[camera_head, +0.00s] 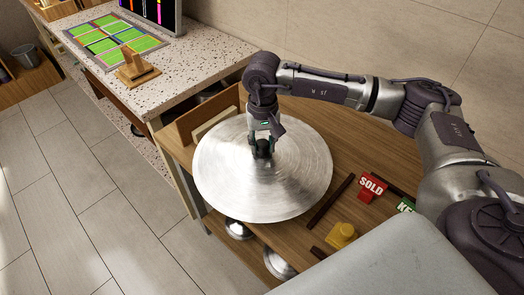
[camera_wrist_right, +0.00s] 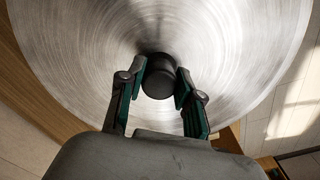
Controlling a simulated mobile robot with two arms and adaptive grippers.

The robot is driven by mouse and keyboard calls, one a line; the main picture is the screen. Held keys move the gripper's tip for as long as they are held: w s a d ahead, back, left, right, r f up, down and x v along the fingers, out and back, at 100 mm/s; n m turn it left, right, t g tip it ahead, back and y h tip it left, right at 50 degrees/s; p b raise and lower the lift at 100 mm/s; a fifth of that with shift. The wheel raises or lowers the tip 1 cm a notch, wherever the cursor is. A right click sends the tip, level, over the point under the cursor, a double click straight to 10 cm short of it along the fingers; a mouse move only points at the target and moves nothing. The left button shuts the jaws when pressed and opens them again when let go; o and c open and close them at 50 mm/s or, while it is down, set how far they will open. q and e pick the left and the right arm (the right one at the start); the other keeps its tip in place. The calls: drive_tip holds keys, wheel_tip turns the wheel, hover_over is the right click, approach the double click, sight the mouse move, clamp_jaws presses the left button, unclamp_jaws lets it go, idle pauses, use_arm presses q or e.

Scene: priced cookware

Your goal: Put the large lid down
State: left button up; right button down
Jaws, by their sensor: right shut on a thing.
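The large lid (camera_head: 225,180) is a wide round disc of brushed metal with a black knob in its middle. In the head view it lies over the left part of the wooden table, and I cannot tell whether it touches the top. My right gripper (camera_head: 263,146) comes down from above and is shut on the lid's knob. In the right wrist view the gripper's fingers (camera_wrist_right: 164,84) stand on both sides of the black knob (camera_wrist_right: 158,76), and the lid (camera_wrist_right: 230,40) fills most of the picture. My left gripper is not in view.
The wooden table (camera_head: 330,140) bears a red SOLD sign (camera_head: 371,188), a green sign (camera_head: 405,206), a yellow piece (camera_head: 341,235) and dark strips. Metal cookware (camera_head: 278,263) stands on a lower shelf. A speckled counter (camera_head: 190,60) with a wooden stand (camera_head: 136,68) adjoins at left.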

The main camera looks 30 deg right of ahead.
sight(262, 155)
wheel_tip(262, 155, down, 4)
drive_tip(key=shift+r+p, duration=0.1)
drive_tip(key=shift+p, duration=0.45)
drive_tip(key=shift+f, duration=0.2)
drive_tip(key=shift+f+b, duration=0.25)
drive_tip(key=shift+b, duration=0.05)
drive_tip(key=c, duration=0.8)
unclamp_jaws()
drive_tip(key=shift+r, duration=0.1)
drive_tip(key=shift+o, duration=0.2)
